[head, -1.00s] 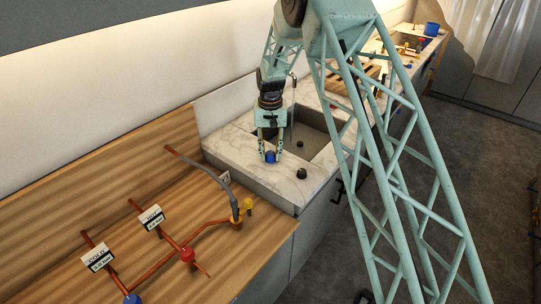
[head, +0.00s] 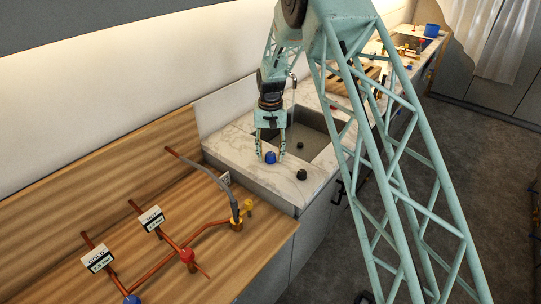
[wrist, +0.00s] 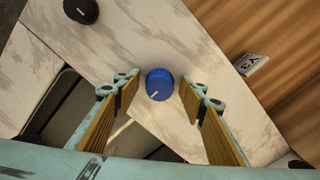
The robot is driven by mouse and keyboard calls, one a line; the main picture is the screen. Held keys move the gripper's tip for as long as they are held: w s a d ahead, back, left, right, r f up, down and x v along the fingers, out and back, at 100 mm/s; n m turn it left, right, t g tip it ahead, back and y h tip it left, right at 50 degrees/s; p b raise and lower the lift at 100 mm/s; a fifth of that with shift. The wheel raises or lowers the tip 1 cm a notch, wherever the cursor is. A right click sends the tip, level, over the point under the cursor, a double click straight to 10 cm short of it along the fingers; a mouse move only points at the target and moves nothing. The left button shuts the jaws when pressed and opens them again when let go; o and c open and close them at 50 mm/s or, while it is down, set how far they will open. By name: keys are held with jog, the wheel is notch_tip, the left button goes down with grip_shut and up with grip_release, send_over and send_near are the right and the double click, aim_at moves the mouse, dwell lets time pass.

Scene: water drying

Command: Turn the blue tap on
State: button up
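The blue tap is a round blue knob (head: 270,157) on the marble counter in front of the sink. In the wrist view the knob (wrist: 159,84) shows a pale pointer mark pointing toward the lower left. My gripper (head: 271,151) is open and points down at the knob, its two fingers (wrist: 158,92) apart on either side. In the wrist view there are gaps between both fingers and the knob, so it is not gripped. The spout (head: 293,77) stands behind the sink, with a thin pale line below it; I cannot tell whether this is water.
A black knob (head: 302,174) sits on the counter to the right. The sink basin (head: 305,140) lies behind. On the wooden bench (head: 205,270) at left are copper pipes, a red valve (head: 187,255), a yellow valve (head: 248,204) and another blue valve (head: 132,299).

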aim_at(271, 155)
jog(key=shift+r, duration=0.15)
notch_tip(271, 155, up, 12)
dwell(0.7)
dwell(0.4)
